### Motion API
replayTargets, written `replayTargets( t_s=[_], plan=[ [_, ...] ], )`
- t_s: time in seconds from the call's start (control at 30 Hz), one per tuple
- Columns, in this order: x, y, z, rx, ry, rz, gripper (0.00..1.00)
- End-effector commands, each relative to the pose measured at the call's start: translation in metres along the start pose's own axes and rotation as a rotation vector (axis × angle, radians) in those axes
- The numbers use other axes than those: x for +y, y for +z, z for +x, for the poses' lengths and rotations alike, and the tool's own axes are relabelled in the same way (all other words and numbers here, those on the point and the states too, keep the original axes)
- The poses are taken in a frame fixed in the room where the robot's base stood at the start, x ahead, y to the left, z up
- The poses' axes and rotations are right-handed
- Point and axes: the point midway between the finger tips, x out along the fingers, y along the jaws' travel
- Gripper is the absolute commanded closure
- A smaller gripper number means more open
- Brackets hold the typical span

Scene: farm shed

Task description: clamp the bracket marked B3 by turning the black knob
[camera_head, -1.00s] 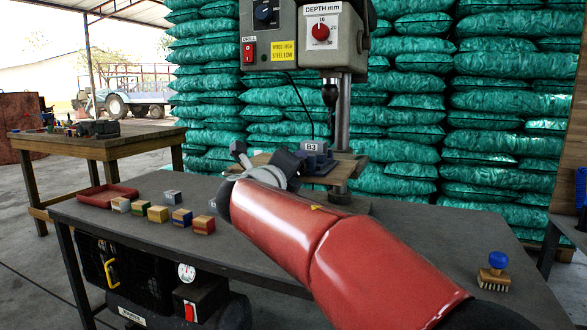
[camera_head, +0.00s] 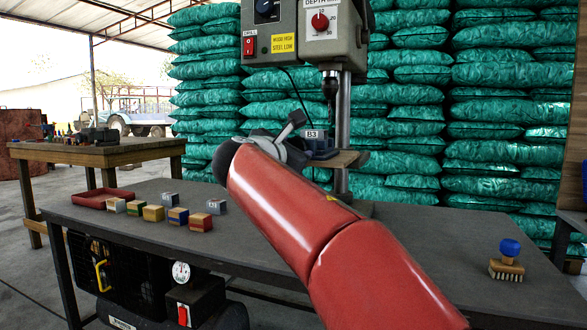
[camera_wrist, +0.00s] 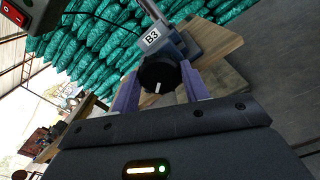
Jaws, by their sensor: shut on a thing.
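The bracket marked B3 (camera_head: 317,146) is a grey-blue block with a white label, sitting on the drill press's wooden board (camera_head: 345,159). It also shows in the wrist view (camera_wrist: 172,45), at the upper middle. The black knob (camera_wrist: 157,80) is on the near side of the bracket, with a white line pointing down towards me. My gripper (camera_wrist: 160,72) is shut on the knob, one purple finger on each side. In the head view my red arm hides the knob and most of the gripper.
The drill press (camera_head: 300,40) stands over the board, its chuck (camera_head: 330,85) above the bracket. On the grey bench (camera_head: 270,225) are a red tray (camera_head: 103,200), several small blocks and a blue-knobbed brush (camera_head: 507,262). The bench's right middle is clear.

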Motion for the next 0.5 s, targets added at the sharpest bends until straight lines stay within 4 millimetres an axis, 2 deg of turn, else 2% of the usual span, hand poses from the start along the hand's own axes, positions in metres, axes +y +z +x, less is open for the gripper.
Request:
replayTargets(
  t_s=[0.03,0.3,0.5],
  plan=[
    [-0.0028,-0.0056,0.0000,-0.001,0.001,0.102,0.84],
    [-0.0019,-0.0050,-0.0003,0.000,0.001,0.665,0.84],
    [-0.0007,-0.0027,-0.0002,0.001,0.001,1.012,0.84]
  ],
)
